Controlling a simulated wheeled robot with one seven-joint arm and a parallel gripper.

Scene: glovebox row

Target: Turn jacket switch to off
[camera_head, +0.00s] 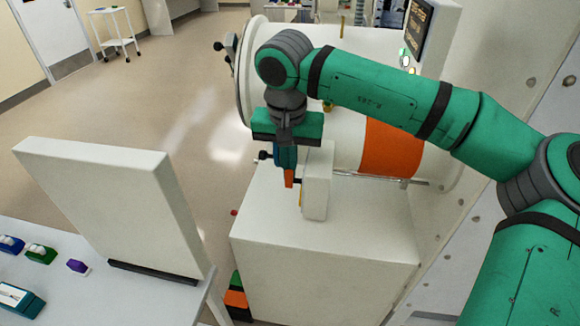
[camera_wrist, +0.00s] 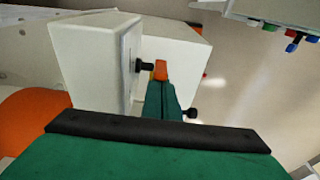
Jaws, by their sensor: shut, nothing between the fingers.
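A white upright box (camera_head: 318,185) stands on top of a white cabinet. In the wrist view a short black knob (camera_wrist: 146,66) sticks out of the side of this box (camera_wrist: 88,70); it looks like the jacket switch, but I can read no label or position. My gripper (camera_head: 289,180) points down beside that side of the box, fingers closed and empty. Its orange fingertips (camera_wrist: 161,70) show in the wrist view right beside the knob's end. I cannot tell whether they touch it. In the head view the fingers mostly hide the knob.
The white cabinet (camera_head: 320,275) has bare top around the box. Behind is a white cylinder with an orange band (camera_head: 390,149). A second black knob (camera_head: 264,155) shows left of my fingers. At left, a table holds a white panel (camera_head: 110,205) and small coloured items.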

